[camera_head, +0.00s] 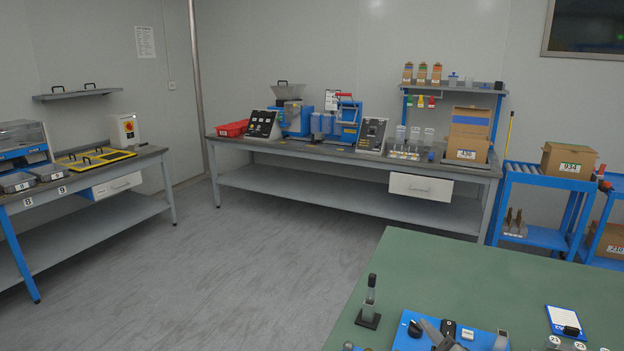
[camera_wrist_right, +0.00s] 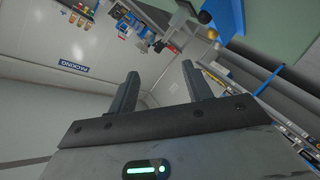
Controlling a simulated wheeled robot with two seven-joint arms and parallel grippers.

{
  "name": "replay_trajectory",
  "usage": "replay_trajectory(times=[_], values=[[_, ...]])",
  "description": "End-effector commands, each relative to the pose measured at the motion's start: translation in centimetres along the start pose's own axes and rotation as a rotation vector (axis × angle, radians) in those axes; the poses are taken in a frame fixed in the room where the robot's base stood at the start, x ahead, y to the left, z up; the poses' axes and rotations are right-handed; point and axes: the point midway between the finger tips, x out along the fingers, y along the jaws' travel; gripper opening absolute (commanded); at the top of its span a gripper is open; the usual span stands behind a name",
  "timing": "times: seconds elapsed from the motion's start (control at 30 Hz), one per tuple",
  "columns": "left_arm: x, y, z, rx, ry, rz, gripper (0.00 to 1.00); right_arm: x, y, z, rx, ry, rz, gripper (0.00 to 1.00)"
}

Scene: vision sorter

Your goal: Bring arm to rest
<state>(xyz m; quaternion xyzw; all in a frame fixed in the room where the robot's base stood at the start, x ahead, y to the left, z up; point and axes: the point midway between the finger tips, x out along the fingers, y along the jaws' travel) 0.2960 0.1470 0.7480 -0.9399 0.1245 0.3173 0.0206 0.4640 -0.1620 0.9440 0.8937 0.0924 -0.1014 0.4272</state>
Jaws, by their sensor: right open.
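My right gripper (camera_wrist_right: 159,74) shows in the right wrist view. Its two dark fingers stand wide apart with nothing between them. It touches nothing that I can see, and the room behind it looks strongly tilted. A green table top (camera_head: 480,262) fills the lower right of the head view, and part of it shows at the top right of the wrist view. My left gripper is in neither view.
On the green table are a blue panel (camera_head: 478,339) with dark and grey parts, a small upright device (camera_head: 369,305) and a blue-and-white card (camera_head: 564,319). Benches stand behind and left; a blue cart (camera_head: 540,183) stands at right. The grey floor (camera_head: 250,270) between is clear.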

Motion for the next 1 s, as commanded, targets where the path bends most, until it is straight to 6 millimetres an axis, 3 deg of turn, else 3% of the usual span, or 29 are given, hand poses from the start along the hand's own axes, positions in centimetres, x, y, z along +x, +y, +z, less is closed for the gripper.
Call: replay_trajectory(times=[0.03,0.1,0.23,0.4,0.7,1.0], values=[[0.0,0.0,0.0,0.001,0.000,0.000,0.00,-1.8,-1.9,2.7,0.122,-0.119,-0.076,0.50],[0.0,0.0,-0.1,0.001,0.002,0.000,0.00,-4.0,-4.0,5.4,0.251,-0.255,-0.157,0.50],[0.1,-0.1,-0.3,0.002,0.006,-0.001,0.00,-7.7,-6.8,8.7,0.412,-0.446,-0.260,0.50],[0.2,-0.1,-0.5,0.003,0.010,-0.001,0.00,-12.0,-9.4,11.1,0.553,-0.636,-0.354,0.50],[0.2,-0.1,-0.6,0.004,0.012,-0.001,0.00,-18.9,-12.5,13.3,0.722,-0.906,-0.472,0.50],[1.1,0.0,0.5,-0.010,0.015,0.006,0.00,-15.1,-15.7,13.7,0.761,-0.723,-0.445,0.50]])
